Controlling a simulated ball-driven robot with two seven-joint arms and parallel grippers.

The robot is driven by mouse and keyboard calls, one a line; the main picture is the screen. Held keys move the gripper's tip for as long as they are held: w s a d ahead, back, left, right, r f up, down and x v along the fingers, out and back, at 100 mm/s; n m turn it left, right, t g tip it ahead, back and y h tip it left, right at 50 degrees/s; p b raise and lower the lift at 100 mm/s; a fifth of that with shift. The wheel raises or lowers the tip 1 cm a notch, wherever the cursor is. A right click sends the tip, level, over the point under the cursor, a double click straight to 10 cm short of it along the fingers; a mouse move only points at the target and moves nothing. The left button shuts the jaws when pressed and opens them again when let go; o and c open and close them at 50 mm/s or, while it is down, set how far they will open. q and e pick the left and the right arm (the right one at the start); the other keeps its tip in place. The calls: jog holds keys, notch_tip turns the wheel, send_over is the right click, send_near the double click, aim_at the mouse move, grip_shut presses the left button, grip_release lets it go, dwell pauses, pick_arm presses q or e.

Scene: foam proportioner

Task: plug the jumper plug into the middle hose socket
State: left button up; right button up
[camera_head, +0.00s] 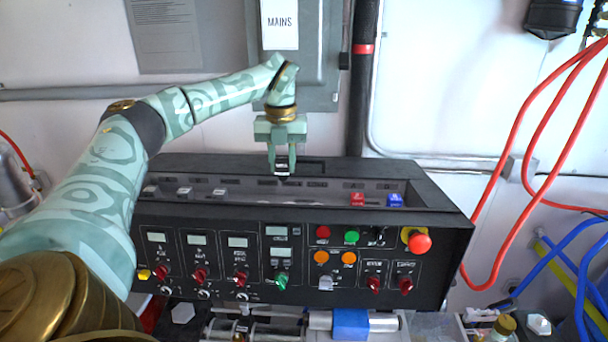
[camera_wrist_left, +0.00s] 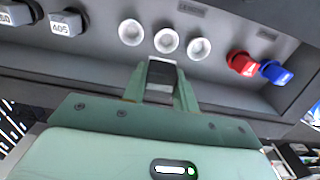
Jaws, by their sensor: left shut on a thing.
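My left gripper (camera_head: 282,168) hangs fingers-down over the recess in the top of the black console (camera_head: 180,220). It is shut on a small dark plug with a pale face, taken to be the jumper plug; the plug (camera_wrist_left: 161,76) also shows between the fingers (camera_wrist_left: 160,85) in the left wrist view. Three round white sockets sit in a row beyond the fingers in that view, and the middle hose socket (camera_wrist_left: 166,40) lies just past the fingertips. The plug appears apart from the sockets. My right gripper is out of view.
Grey labelled plugs (camera_wrist_left: 67,23) sit left of the sockets. A red plug (camera_head: 357,198) and a blue plug (camera_head: 394,200) sit to the right. The console front carries knobs and a red stop button (camera_head: 419,243). Red hoses (camera_head: 515,130) hang at the right.

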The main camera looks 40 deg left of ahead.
pick_arm(q)
jog(key=s+a+r+p, duration=0.4)
jog(key=r+p, duration=0.3)
jog(key=shift+s+r, duration=0.15)
jog(key=shift+r, duration=0.15)
dwell(0.3)
